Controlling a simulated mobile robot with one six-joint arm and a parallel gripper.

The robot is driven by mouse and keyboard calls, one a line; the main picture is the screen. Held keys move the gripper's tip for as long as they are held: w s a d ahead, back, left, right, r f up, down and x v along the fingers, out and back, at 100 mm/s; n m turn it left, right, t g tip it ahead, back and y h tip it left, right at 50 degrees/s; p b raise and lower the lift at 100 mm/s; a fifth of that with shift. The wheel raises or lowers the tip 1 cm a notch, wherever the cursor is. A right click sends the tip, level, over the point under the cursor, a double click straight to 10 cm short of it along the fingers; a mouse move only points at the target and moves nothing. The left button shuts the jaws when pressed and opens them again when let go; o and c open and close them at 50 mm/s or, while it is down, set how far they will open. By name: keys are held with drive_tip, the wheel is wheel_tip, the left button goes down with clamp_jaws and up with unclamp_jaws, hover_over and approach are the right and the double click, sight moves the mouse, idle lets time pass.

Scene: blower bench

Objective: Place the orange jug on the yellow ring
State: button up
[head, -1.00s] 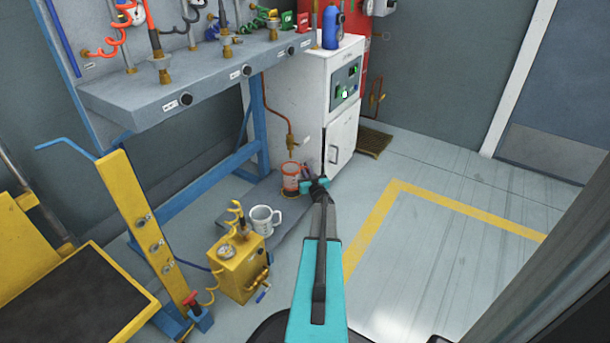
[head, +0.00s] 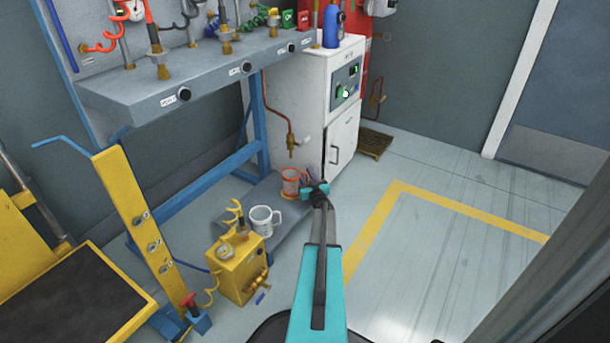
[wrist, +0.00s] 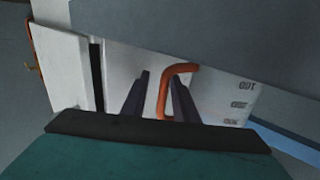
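The orange jug (head: 290,184) stands upright on a low grey platform beside the white cabinet in the head view. It looks see-through, with an orange rim. My gripper (head: 308,180) is just right of it, at its handle side. In the wrist view, the orange handle (wrist: 164,98) shows between the two dark fingers of my gripper (wrist: 160,85). The fingers are apart, with a gap left of the handle; the right finger is close to it. Most of the jug body is hard to make out there. I cannot make out a yellow ring in either view.
A white mug (head: 263,220) stands left of my arm, near a yellow pump box (head: 238,268). The white cabinet (head: 300,100) rises behind the jug, and the bench (head: 215,80) overhangs the left. Floor inside the yellow tape (head: 440,200) is clear.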

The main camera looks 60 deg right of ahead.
drive_tip(key=shift+r, duration=0.1)
drive_tip(key=shift+r, duration=0.1)
drive_tip(key=shift+p+v, duration=0.4)
drive_tip(key=shift+v, duration=0.4)
drive_tip(key=p+v, duration=0.3)
drive_tip(key=v, duration=0.6)
drive_tip(key=shift+s, duration=0.1)
drive_tip(key=shift+s+a+p, duration=0.35)
drive_tip(key=shift+s+a, duration=0.1)
